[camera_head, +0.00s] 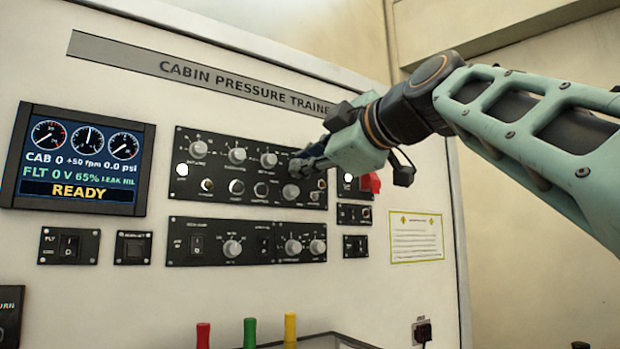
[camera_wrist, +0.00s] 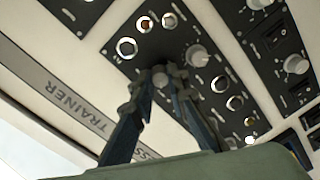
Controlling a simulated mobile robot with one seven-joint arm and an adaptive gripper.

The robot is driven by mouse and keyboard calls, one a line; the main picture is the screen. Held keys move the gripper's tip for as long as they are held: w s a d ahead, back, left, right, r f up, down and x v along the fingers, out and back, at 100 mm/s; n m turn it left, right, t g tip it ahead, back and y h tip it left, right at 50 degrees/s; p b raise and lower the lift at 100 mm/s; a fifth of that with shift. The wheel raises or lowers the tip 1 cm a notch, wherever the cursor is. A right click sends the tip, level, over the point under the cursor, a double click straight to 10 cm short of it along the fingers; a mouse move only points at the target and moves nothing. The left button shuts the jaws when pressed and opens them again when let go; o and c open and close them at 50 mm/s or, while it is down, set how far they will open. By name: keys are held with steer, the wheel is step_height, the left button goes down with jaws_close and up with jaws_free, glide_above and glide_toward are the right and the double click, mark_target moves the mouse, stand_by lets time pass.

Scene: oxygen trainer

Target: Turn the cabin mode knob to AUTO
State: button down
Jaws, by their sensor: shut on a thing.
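The upper control panel (camera_head: 215,172) of the cabin pressure trainer carries several grey rotary knobs. My gripper (camera_head: 302,167) is at this panel's upper right part and hides what lies behind it. In the wrist view, my gripper (camera_wrist: 160,76) has its fingertips closed around a small grey knob (camera_wrist: 160,79). The knob is mostly hidden between the fingers, so its pointer cannot be read. A larger grey knob (camera_head: 291,191) sits just below my gripper and shows in the wrist view (camera_wrist: 196,56). The labels are too small to read, so I cannot tell which knob is cabin mode.
The display (camera_head: 85,160) at left reads READY. A lower panel (camera_head: 215,262) has switches and more knobs. A red switch guard (camera_head: 370,183) is right of my gripper. Red (camera_head: 203,336), green (camera_head: 249,332) and yellow (camera_head: 290,328) handles stand below. Open space lies in front of the panel.

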steer(key=c, duration=1.9)
jaws_free()
steer(key=shift+s+d, duration=0.1)
steer(key=v, duration=1.1)
steer(key=shift+s+d, duration=0.2)
steer(key=shift+s, duration=0.15)
